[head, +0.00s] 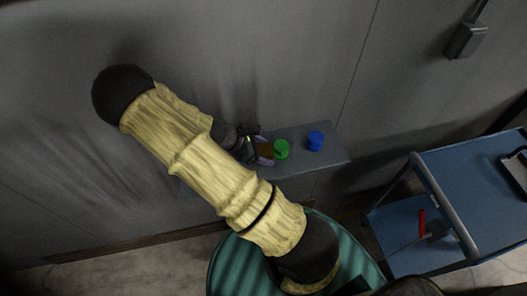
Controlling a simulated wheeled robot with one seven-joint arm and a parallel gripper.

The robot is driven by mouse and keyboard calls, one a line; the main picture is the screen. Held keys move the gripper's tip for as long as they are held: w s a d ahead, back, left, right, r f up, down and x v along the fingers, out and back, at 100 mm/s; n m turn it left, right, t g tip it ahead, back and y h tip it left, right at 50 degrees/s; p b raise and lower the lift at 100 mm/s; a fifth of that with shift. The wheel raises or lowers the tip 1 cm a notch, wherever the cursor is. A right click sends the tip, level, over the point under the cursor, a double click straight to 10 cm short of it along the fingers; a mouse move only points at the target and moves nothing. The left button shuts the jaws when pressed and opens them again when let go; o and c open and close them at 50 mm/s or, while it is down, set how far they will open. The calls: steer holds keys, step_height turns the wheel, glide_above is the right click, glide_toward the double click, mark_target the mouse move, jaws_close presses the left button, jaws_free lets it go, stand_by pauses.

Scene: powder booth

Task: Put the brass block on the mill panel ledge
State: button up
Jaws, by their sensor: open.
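A small brown block (265,150), which looks like the brass block, is at my gripper (264,152), just above or on the grey wall ledge (329,159). The ledge sticks out from the grey wall panel. My gripper is open, with its fingers close around the block. I cannot tell whether the block rests on the ledge. My yellow-sleeved arm crosses the view and hides the left part of the ledge and much of the gripper.
A green round piece (281,149) stands on the ledge just right of my gripper, and a blue one (316,141) farther right. A blue cart (466,180) stands at the right, with a red-handled tool (422,222) on its lower shelf. The ledge's right end is bare.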

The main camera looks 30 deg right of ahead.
mark_target(263, 150)
stand_by(0.3)
steer(key=c, duration=1.3)
steer(key=shift+c, duration=0.2)
steer(key=shift+r, duration=0.1)
step_height(263, 150, up, 18)
steer(key=b, duration=0.1)
steer(key=shift+b, duration=0.3)
